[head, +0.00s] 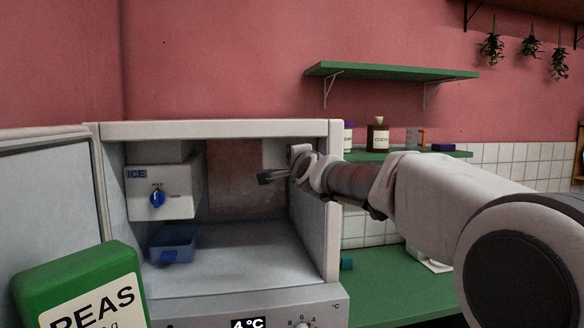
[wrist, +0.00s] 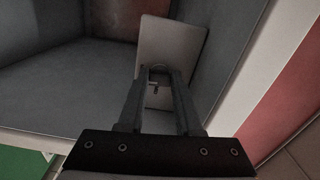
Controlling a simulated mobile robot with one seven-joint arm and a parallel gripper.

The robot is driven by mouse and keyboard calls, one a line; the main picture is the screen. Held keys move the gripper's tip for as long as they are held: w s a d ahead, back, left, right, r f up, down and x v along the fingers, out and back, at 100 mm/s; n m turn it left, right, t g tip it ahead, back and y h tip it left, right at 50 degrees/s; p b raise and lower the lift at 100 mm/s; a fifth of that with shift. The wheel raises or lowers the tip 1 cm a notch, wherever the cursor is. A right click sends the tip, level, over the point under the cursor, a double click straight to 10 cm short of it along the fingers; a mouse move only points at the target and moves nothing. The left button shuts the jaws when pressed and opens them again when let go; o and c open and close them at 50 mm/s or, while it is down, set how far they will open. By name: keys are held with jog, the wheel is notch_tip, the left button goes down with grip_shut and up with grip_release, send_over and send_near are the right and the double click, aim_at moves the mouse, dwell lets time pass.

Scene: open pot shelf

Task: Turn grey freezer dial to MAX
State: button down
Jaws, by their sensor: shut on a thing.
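The white freezer (head: 215,130) stands open, facing me. A pale grey plate (wrist: 172,40) is on its inner right side; part of it shows in the head view (head: 274,153). My gripper (wrist: 160,72) is at this plate, its two dark fingers closed on a small grey dial (wrist: 157,70), mostly hidden between them. A small light mark shows just below it, but I cannot read the setting. In the head view my gripper (head: 273,177) reaches in from the right, and the dial is hidden.
An ICE box (head: 180,185) with a blue knob (head: 157,198) hangs at the inner left above a blue tray (head: 172,243). The freezer's right wall (head: 334,220) is close to my arm. A green PEAS pack (head: 78,265) stands front left. The freezer floor (head: 240,262) is mostly clear.

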jog(key=shift+m, duration=0.5)
jog(key=c, duration=0.6)
grip_release()
jog(key=shift+s+b, duration=0.1)
jog(key=shift+b, duration=0.25)
jog(key=shift+b+v, duration=4.45)
jog(key=shift+v, duration=4.2)
